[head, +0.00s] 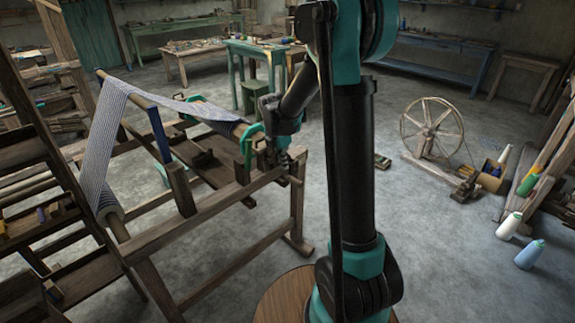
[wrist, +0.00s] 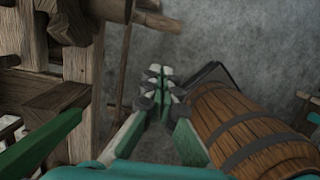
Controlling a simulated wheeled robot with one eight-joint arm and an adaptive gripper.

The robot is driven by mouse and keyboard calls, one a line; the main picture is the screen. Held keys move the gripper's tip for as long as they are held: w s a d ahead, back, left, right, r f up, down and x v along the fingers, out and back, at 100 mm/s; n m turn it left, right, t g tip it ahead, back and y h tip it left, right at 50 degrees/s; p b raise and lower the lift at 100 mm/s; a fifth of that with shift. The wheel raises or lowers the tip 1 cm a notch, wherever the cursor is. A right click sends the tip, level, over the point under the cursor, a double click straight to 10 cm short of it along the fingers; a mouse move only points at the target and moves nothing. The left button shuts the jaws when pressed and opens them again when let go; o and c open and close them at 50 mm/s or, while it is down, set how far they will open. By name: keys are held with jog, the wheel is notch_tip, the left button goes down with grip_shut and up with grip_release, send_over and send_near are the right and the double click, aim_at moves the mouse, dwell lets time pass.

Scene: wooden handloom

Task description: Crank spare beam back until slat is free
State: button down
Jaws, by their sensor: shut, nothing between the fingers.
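My gripper (wrist: 161,82) is shut and empty in the wrist view, its fingertips together over the grey floor. In the head view my arm reaches down to the right end of the wooden loom (head: 235,205), and its end is partly hidden among loom parts. Striped cloth (head: 95,150) runs from a lower roll (head: 110,213) up over a top bar (head: 143,101) and right toward another roll (head: 222,124) beside my wrist. Loom timbers (wrist: 77,75) stand left of my fingers in the wrist view. I cannot tell which part is the spare beam, its crank or the slat.
A banded wooden barrel (wrist: 245,130) is close to the right of my fingers. A green table (head: 255,47) stands behind the loom. A spinning wheel (head: 432,128) and thread cones (head: 508,226) are at the right. Floor between loom and wheel is mostly clear.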

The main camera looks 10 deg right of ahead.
aim_at(292, 178)
jog(key=d+f, duration=0.1)
jog(key=f, duration=0.2)
jog(key=w+d+f, duration=0.1)
jog(key=f, duration=0.2)
jog(key=w+d+f, duration=0.1)
jog(key=f, duration=0.2)
jog(key=shift+w, duration=0.15)
jog(key=shift+w+d+f, duration=0.3)
jog(key=shift+d, duration=0.1)
jog(key=shift+w, duration=0.1)
